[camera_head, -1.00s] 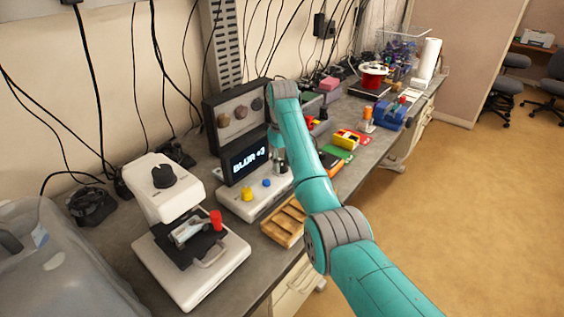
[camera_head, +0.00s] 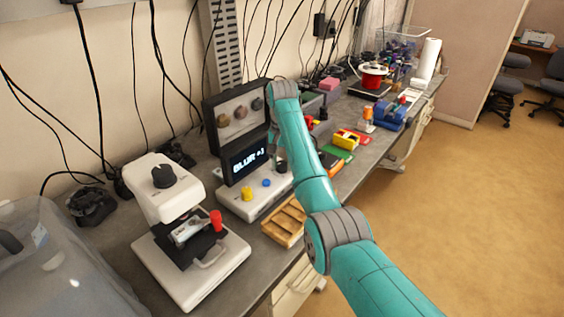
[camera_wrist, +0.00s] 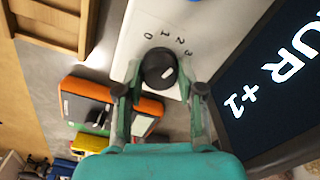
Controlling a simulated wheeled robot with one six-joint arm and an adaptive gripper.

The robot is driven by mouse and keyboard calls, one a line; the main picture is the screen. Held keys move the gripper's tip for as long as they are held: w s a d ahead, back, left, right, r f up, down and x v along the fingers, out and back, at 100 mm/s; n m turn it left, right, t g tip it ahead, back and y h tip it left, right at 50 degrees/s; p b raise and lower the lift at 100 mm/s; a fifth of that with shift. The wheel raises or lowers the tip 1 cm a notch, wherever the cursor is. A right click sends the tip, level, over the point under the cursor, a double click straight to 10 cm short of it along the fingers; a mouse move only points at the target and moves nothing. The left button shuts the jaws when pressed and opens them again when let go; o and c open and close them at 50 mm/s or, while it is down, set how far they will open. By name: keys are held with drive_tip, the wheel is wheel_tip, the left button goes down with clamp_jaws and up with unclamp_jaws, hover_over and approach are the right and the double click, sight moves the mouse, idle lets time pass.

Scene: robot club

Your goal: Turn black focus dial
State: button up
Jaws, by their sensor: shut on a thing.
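The black focus dial (camera_wrist: 158,65) sits on a white panel printed with the numbers 0 to 3 and has a white pointer mark. My gripper (camera_wrist: 160,88) is shut on it, one finger on each side. The screen (camera_head: 253,159) beside the dial reads "BLUR"; in the wrist view the screen (camera_wrist: 275,85) shows "UR +1". In the head view my arm hides most of the gripper and the dial.
The white base of the console carries a yellow knob (camera_head: 247,193) and a blue button (camera_head: 266,182). A microscope (camera_head: 190,235) with its own black knob stands to the left. A wooden tray (camera_head: 284,222) lies in front. An orange-edged case (camera_wrist: 95,105) lies near my gripper.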

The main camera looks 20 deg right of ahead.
drive_tip(key=m, duration=0.4)
drive_tip(key=shift+m, duration=0.4)
idle(0.4)
drive_tip(key=o, duration=1.1)
drive_tip(key=shift+o, duration=0.2)
